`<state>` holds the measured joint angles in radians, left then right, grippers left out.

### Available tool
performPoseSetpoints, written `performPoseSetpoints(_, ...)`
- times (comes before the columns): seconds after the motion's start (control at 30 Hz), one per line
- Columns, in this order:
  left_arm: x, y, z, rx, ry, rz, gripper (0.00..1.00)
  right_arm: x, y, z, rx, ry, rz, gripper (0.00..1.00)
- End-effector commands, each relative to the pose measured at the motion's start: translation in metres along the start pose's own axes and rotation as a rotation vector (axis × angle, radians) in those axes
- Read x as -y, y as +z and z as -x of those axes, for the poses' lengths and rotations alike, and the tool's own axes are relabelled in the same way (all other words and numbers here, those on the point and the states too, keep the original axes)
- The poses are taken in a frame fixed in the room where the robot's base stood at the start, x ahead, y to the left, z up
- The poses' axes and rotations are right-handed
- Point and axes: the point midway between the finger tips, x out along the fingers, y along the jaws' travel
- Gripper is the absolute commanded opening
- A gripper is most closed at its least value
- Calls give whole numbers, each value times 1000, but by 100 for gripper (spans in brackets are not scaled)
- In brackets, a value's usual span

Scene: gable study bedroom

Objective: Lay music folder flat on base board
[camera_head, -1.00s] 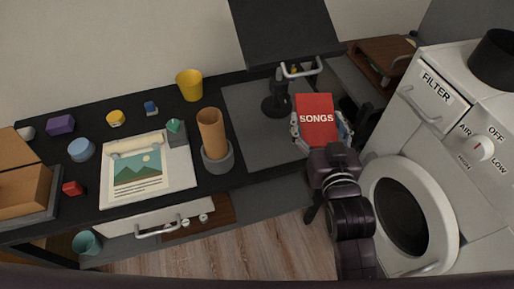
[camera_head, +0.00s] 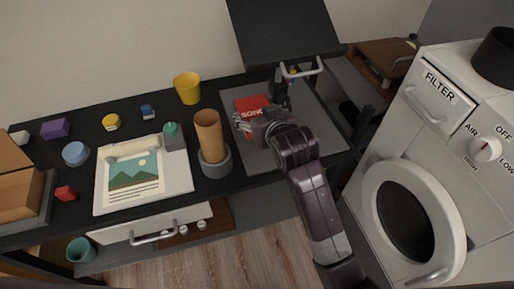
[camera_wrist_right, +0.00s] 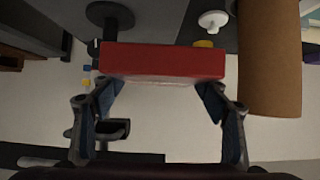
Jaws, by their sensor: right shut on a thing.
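The music folder is a red block-like book lettered SONGS (camera_head: 247,104). My right gripper (camera_head: 245,122) is shut on it, over the left part of the grey base board (camera_head: 325,132). My gripper and arm hide part of the folder and of the board. In the right wrist view, the folder's red edge (camera_wrist_right: 162,62) spans across between the two fingertips (camera_wrist_right: 160,88). I cannot tell whether the folder touches the board. My left gripper is not in view.
A black stand with a tilted top (camera_head: 282,35) rises behind the folder. An orange-brown tube (camera_head: 208,130) in a grey holder stands close on the left, with a yellow cup (camera_head: 187,87) behind it. The board's right part is clear. A white washer-like machine (camera_head: 420,170) stands right.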

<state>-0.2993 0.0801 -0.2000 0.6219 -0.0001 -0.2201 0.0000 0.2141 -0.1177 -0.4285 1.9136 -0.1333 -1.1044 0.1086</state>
Motion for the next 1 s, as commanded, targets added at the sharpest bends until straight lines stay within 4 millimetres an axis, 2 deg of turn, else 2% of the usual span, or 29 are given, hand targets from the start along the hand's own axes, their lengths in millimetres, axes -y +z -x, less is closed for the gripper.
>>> performPoseSetpoints(0.03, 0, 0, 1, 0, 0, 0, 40, 0, 14, -6, 5, 0, 1, 39)
performPoseSetpoints(0.2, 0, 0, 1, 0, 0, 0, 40, 0, 53, -29, 3, 0, 0, 39)
performPoseSetpoints(0.37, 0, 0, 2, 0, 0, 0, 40, 0, 81, -45, 0, 0, 1, 39)
performPoseSetpoints(0.57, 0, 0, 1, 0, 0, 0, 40, 0, 96, -54, -3, 0, -1, 39)
performPoseSetpoints(0.8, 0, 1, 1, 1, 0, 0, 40, 0, 125, -70, -3, 1, 0, 39)
performPoseSetpoints(1.0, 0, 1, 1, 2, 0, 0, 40, 0, 130, -73, -6, 0, -1, 39)
